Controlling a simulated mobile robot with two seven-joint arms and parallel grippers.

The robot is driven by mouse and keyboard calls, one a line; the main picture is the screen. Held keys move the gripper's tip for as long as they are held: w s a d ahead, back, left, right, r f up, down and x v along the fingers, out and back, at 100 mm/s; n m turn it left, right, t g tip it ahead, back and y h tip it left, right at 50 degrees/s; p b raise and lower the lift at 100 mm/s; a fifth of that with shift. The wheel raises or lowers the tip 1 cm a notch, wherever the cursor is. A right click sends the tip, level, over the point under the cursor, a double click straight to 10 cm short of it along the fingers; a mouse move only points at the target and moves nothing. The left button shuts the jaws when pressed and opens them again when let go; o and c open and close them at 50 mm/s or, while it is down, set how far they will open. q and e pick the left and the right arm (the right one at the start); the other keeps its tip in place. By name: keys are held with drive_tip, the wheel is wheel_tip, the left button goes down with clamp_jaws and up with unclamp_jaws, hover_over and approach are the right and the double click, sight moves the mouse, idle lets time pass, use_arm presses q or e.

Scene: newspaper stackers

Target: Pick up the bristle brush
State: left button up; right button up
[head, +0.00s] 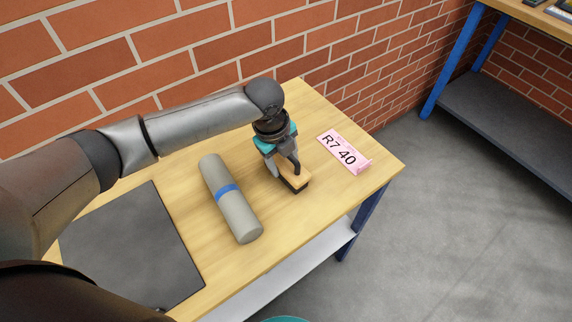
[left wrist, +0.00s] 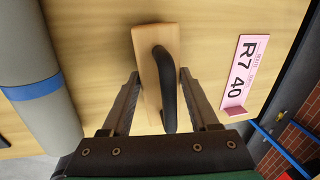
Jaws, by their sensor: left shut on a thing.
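The bristle brush (head: 297,181) has a pale wooden block, a dark bristle underside and a black curved handle. It is at the right part of the wooden table, in line with my left gripper (head: 284,168). In the left wrist view the brush (left wrist: 147,65) stands between the two fingers of my left gripper (left wrist: 160,76), with its black handle near the right finger. My left gripper is shut on the brush. I cannot tell whether the brush is clear of the tabletop. My right gripper is not in view.
A grey roll with a blue band (head: 238,212) lies left of the brush. A pink R7 40 sign (head: 345,152) stands to the right. A dark flat mat (head: 130,250) covers the table's left part. A brick wall (head: 200,50) runs behind; another blue-legged bench (head: 500,120) stands at right.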

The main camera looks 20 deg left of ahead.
use_arm(q)
clamp_jaws()
drive_tip(key=shift+r, duration=0.1)
wheel_tip(320, 180, up, 20)
drive_tip(key=p, duration=0.4)
idle(0.3)
